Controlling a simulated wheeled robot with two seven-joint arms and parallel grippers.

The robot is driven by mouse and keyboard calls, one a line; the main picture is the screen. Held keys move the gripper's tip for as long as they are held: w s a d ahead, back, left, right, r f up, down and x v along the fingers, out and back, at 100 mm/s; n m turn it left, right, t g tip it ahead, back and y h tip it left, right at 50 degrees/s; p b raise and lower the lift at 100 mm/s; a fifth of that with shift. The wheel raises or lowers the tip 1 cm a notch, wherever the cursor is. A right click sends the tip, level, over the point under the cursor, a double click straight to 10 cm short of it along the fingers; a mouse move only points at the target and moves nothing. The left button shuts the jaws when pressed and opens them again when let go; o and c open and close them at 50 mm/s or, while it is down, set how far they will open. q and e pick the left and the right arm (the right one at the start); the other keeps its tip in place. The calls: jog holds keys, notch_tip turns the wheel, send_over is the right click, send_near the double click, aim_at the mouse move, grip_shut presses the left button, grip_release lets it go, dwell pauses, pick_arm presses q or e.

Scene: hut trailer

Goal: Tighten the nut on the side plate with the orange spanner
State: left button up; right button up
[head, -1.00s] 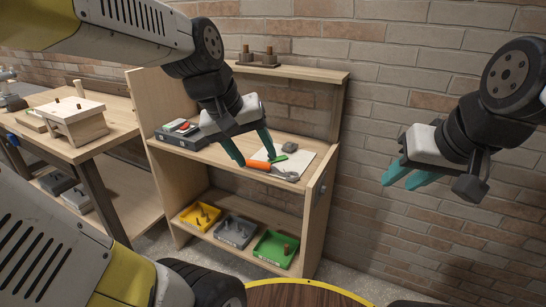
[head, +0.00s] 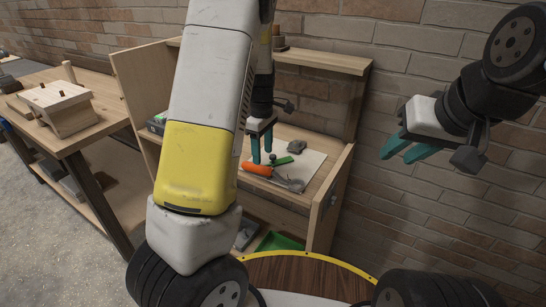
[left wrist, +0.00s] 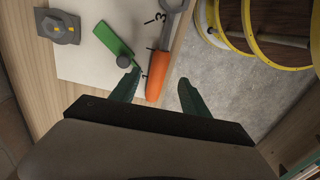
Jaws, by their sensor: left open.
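The orange spanner lies on a white sheet on the shelf unit's upper board, with its orange handle (head: 257,169) to the left and grey metal head (head: 290,184) to the right. My left gripper (head: 262,150) is open and points down just over the handle. In the left wrist view its fingers (left wrist: 160,77) lie either side of the orange handle (left wrist: 157,76); contact cannot be told. The side plate (head: 327,205) is the unit's right wooden panel. A small dark nut (head: 333,199) shows on its outer face. My right gripper (head: 402,147) is open and empty before the brick wall.
A green piece (head: 281,161) and a grey block (head: 297,147) lie close to the spanner. A green tray (head: 280,241) sits on the lower shelf. A workbench (head: 95,132) stands at left. Air right of the side plate is clear.

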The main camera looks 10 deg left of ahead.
aim_at(264, 167)
pick_arm(q)
jog(key=f, duration=0.6)
jog(key=shift+d+f, duration=0.2)
jog(key=shift+f, duration=0.1)
grip_shut()
